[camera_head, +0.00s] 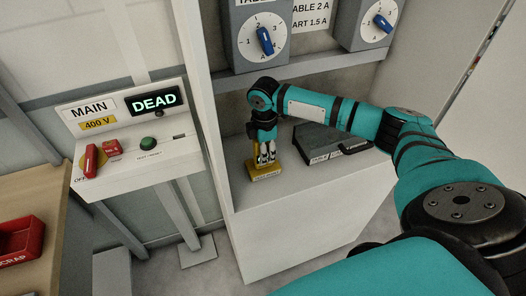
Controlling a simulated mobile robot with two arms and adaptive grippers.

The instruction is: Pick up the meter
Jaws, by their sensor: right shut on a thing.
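The meter (265,174) appears as a small yellow thing with a label on its front edge. It is on or just above the grey top of the white cabinet; I cannot tell whether it touches. My right gripper (265,160) points down from above and is shut on the meter, hiding much of its middle. My left gripper is not in view.
A dark grey box (325,141) with labels lies right of the gripper, behind my right arm. Dial boxes (263,36) hang above. The main switch panel (132,170), with a red handle and DEAD display, stands left. A red scrap bin (22,240) is at lower left.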

